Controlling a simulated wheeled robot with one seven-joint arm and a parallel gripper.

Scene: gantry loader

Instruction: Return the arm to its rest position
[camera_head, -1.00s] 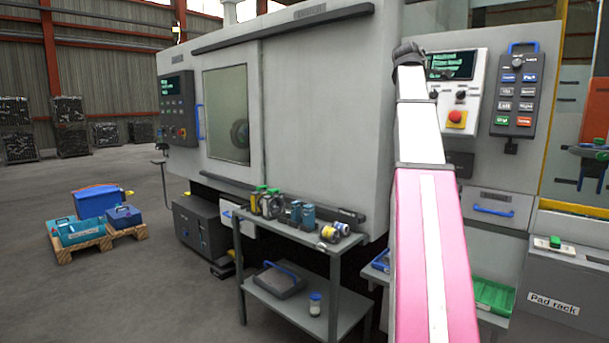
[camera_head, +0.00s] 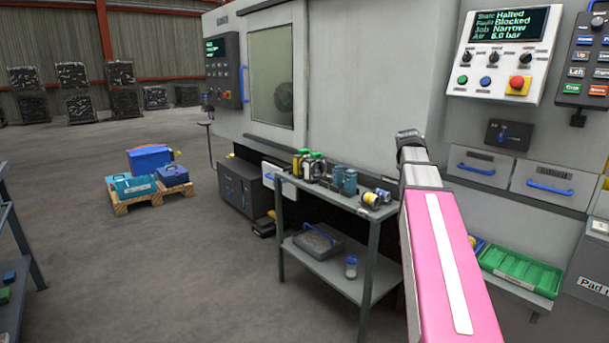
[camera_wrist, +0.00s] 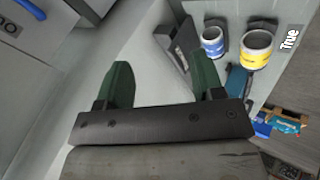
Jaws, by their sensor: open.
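My arm (camera_head: 440,255), pink with a white stripe, reaches up from the bottom right in the head view. It ends in a dark joint beside the grey machine (camera_head: 375,90). My gripper does not show clearly there. In the wrist view my gripper (camera_wrist: 165,84) has two green fingers spread wide apart, with nothing between them. A pale grey surface lies beyond the fingers.
A grey cart (camera_head: 345,207) with jars and cans stands left of my arm. A green tray (camera_head: 520,270) is to its right. The control panel (camera_head: 503,55) reads Halted and Blocked. In the wrist view, a yellow-banded can (camera_wrist: 257,48) is near the right finger.

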